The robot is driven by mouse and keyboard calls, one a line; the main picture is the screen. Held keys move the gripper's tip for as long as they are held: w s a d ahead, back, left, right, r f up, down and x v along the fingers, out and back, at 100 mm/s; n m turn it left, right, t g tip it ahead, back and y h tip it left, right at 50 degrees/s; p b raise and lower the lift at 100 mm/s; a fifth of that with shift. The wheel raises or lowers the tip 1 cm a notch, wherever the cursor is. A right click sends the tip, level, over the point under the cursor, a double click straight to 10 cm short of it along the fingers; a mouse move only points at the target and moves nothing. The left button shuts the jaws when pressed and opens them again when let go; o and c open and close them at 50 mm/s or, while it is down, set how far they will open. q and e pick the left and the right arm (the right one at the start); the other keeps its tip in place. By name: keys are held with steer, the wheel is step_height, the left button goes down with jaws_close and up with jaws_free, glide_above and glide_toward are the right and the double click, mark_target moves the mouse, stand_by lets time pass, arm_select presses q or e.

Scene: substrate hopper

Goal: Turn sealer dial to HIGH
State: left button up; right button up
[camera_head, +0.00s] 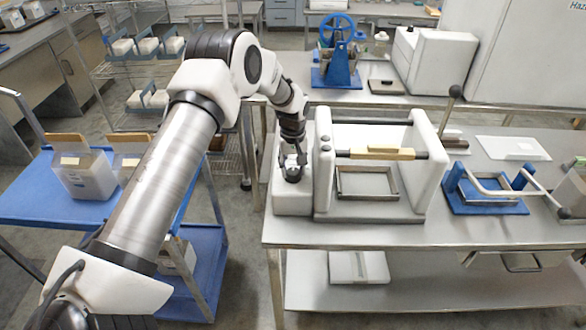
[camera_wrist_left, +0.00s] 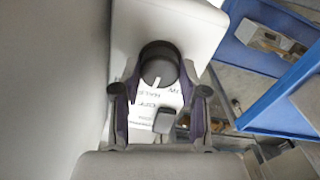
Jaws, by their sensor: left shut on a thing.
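The sealer (camera_head: 375,165) is a white frame with a wooden-handled bar, standing on the steel table. Its white control box (camera_head: 292,200) is at its left end. The dark round dial (camera_wrist_left: 158,66) is on that box's face, with printed labels beside it and a white pointer mark (camera_wrist_left: 155,83) at its lower edge; the lettering is too blurred to read surely. My left gripper (camera_head: 292,168) is at the control box, its fingers shut on the dial, one on each side; they also show in the left wrist view (camera_wrist_left: 160,92). A dark switch (camera_wrist_left: 164,120) sits below the dial. My right gripper is out of view.
A blue cart (camera_head: 40,195) with white boxes stands at the left. A blue fixture with a white handle (camera_head: 485,190) is right of the sealer. A blue hand-wheel device (camera_head: 337,50) stands on the bench behind. A white tray (camera_head: 512,149) lies at the right.

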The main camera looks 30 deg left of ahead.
mark_target(293, 170)
arm_select(q)
steer(key=m, duration=0.1)
steer(key=m+b, duration=0.1)
steer(key=m, duration=0.3)
steer(key=shift+s+f, duration=0.15)
steer(key=shift+f, duration=0.15)
steer(key=m+b, duration=0.1)
steer(key=m, duration=0.4)
steer(key=shift+m+b, duration=0.3)
steer(key=shift+m, duration=0.1)
steer(key=o, duration=1.1)
steer(key=shift+o, duration=0.2)
steer(key=shift+w, duration=0.2)
steer(key=shift+r, duration=0.1)
step_height(293, 170, up, 12)
